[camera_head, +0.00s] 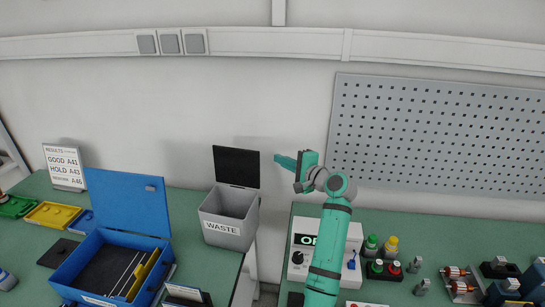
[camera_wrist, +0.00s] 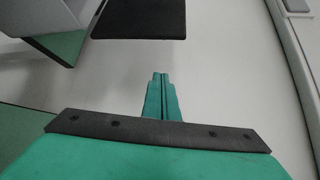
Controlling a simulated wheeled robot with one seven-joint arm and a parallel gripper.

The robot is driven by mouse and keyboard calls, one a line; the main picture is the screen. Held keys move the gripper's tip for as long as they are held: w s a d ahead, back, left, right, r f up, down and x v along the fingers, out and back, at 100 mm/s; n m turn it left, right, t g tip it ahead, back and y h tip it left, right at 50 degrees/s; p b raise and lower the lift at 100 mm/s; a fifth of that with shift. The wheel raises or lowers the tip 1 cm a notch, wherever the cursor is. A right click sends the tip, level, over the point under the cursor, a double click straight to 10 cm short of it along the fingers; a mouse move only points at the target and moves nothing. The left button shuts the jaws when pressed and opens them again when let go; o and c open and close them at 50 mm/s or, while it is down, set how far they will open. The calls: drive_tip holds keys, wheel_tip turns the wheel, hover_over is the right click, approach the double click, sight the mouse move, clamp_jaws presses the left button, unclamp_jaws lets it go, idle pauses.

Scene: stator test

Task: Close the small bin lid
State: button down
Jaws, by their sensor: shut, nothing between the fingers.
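The small grey bin labelled WASTE (camera_head: 222,228) stands at the right end of the left table. Its black lid (camera_head: 237,166) is open and stands upright at the back of the bin. My gripper (camera_head: 277,160) is shut and empty, just right of the lid at about its height, with a gap between them in the picture. In the wrist view, the shut fingers (camera_wrist: 160,76) point toward the black lid (camera_wrist: 140,18), and part of the grey bin (camera_wrist: 45,22) shows at the upper left.
An open blue box (camera_head: 85,268) with its lid raised stands left of the bin. A perforated panel (camera_head: 440,135) is on the wall at right. A gap separates the two tables.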

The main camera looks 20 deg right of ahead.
drive_tip(key=w+a, duration=0.5)
drive_tip(key=w, duration=0.1)
drive_tip(key=shift+a+f, duration=0.15)
drive_tip(key=shift+a, duration=0.1)
idle(0.6)
drive_tip(key=shift+w, duration=0.1)
drive_tip(key=shift+d, duration=0.1)
